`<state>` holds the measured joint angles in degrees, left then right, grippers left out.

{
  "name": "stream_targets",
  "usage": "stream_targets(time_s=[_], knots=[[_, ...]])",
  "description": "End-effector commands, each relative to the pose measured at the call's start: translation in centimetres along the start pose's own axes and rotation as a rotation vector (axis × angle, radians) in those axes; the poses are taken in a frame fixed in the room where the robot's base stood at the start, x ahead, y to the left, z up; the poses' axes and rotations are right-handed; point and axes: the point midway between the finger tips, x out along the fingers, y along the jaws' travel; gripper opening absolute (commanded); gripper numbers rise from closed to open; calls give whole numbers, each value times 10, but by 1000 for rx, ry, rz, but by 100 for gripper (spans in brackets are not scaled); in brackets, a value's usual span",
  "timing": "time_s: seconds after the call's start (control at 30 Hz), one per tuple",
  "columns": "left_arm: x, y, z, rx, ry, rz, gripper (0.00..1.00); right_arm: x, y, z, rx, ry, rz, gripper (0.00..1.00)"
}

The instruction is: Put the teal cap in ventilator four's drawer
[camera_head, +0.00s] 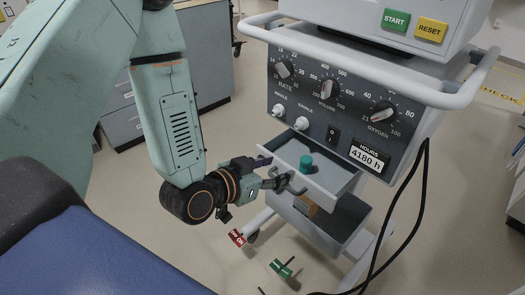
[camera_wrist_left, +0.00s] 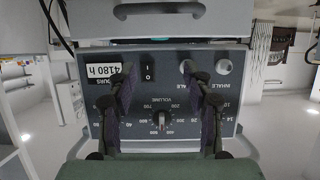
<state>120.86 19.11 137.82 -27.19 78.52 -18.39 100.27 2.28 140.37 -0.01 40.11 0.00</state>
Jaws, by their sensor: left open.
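The teal cap (camera_head: 306,162) appears to stand inside the pulled-out upper drawer (camera_head: 328,188) of the ventilator (camera_head: 350,100). My left gripper (camera_head: 270,171) is open just in front of this drawer, close to its grey handle (camera_head: 291,184). I cannot tell whether a finger touches the handle. In the left wrist view the two dark fingers (camera_wrist_left: 164,88) are spread with nothing seen held between them, and the control panel (camera_wrist_left: 160,65) shows upside down behind them. A grey handle (camera_wrist_left: 158,10) shows at the top there. My right gripper is not in view.
Below the drawer is an open lower bin (camera_head: 345,228) with a tan block (camera_head: 309,207). A black cable (camera_head: 408,190) hangs at the right. A grey cabinet (camera_head: 205,55) stands behind; clear floor lies between.

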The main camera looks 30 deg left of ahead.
Motion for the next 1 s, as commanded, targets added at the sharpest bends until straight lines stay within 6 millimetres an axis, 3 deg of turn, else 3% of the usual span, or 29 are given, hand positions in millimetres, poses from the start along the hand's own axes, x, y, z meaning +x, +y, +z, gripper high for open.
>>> stream_targets(time_s=[0.17,0.27,0.37,0.5,0.63,0.7,0.8,1.0], knots=[[-1,0,2,-1,-6,0,51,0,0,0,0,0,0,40],[-4,5,29,-23,-96,2,51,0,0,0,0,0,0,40],[-18,16,90,-75,-311,-4,51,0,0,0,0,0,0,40],[-67,34,187,-174,-682,-54,51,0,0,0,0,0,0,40],[-124,47,247,-251,-962,-124,51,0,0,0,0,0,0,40],[-148,52,265,-279,-1064,-157,51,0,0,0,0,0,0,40],[-168,56,279,-303,-1147,-190,51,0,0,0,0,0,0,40],[-174,57,282,-312,-1170,-200,51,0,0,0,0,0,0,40]])
